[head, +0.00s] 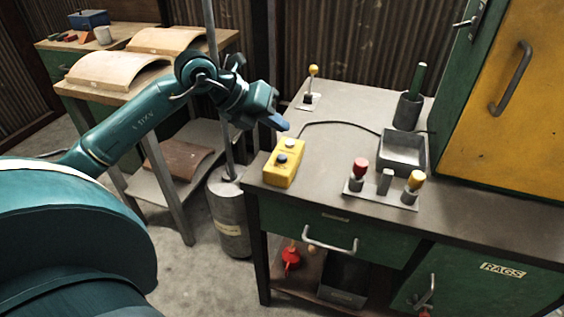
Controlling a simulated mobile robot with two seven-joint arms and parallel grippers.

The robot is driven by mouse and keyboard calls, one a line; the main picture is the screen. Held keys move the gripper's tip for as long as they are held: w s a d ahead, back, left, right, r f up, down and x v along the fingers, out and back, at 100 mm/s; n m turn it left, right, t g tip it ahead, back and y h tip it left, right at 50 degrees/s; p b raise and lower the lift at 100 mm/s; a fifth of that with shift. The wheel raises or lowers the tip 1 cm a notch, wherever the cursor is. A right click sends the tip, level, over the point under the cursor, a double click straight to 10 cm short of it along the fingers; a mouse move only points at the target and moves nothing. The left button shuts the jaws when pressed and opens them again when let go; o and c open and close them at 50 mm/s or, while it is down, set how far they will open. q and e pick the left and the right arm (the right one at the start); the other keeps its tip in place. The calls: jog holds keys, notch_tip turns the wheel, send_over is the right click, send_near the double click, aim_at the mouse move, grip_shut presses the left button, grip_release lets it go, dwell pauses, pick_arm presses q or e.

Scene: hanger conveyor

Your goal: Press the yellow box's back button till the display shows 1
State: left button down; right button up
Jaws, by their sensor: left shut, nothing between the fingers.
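The yellow box (285,163) sits on the left front corner of the grey workbench top. It has two round buttons on its top: a pale one (290,144) toward the back and a dark blue one (282,159) nearer the front. A dark cable runs from the box across the bench. My left gripper (283,124) is shut and empty, its blue fingertips above and just behind the box, apart from it as far as I can tell. No display can be made out in this view. My right gripper is not in view.
A yellow-knobbed lever (311,85) stands behind the box. To the right are a plate with red and yellow knobs (382,192), a grey tray (403,152) and a cup with a green rod (409,108). A yellow-doored cabinet (519,104) borders the bench.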

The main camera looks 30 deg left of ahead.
pick_arm(q)
jog(key=b, duration=0.2)
send_over(282, 157)
jog(key=f, duration=0.2)
jog(key=s+f, duration=0.1)
jog(key=f, duration=0.1)
jog(key=shift+a, duration=0.4)
jog(key=shift+f+b, duration=0.6)
jog(key=shift+f, duration=0.05)
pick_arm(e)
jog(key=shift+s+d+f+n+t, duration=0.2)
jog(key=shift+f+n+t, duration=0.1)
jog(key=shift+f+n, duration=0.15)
pick_arm(q)
jog(key=shift+f, duration=0.1)
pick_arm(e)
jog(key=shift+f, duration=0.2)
pick_arm(q)
jog(key=shift+f+b, duration=0.3)
jog(key=shift+b, duration=0.1)
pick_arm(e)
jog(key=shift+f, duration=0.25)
